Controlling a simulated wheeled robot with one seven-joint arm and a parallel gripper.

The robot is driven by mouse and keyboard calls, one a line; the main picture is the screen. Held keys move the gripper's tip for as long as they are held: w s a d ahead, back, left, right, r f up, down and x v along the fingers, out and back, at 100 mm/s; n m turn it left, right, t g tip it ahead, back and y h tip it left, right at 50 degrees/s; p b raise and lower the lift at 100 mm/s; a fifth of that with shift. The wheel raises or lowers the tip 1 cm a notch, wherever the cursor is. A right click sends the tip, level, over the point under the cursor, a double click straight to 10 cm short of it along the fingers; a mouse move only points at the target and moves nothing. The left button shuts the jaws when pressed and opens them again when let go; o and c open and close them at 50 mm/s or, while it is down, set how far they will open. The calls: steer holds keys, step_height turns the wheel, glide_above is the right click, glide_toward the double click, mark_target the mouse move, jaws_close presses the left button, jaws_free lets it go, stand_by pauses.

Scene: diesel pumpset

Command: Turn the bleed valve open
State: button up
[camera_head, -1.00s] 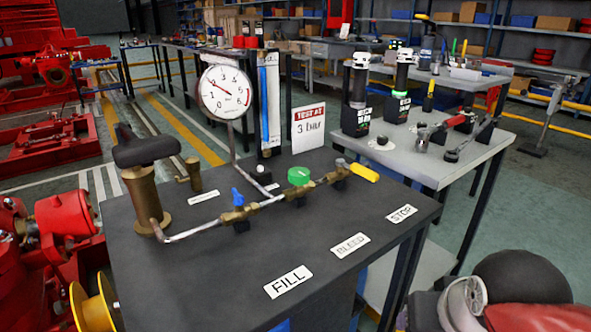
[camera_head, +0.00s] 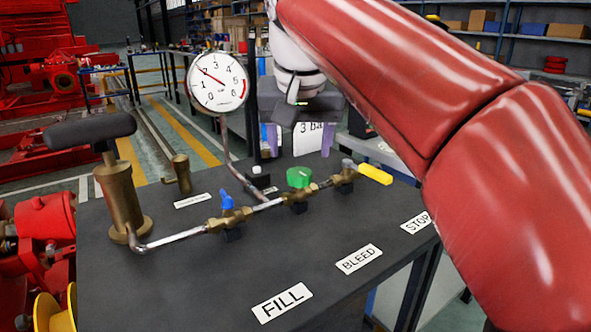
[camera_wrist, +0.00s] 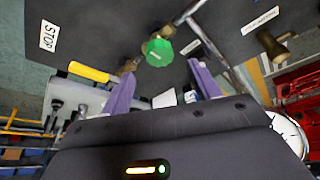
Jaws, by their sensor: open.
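The round green knob (camera_head: 300,177) sits on the middle brass fitting of the pipe, between a blue lever (camera_head: 227,200) and a yellow handle (camera_head: 375,174). The BLEED label (camera_head: 359,258) lies on the dark bench in front of it. My gripper (camera_head: 300,140) is above and behind the green knob, pointing down, with its purple fingers apart and nothing between them. In the wrist view the green knob (camera_wrist: 158,51) shows just beyond the gap between the fingertips (camera_wrist: 162,76). The fingers appear clear of it.
A pressure gauge (camera_head: 217,82) on a thin tube stands left of my gripper. A brass hand pump (camera_head: 118,195) stands at the bench's left. A white card, partly hidden, stands behind the fingers. The bench front holds only flat labels.

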mark_target(300, 173)
steer(key=b+x, duration=0.1)
steer(key=x, duration=0.5)
steer(key=c, duration=1)
steer(key=shift+r, duration=0.1)
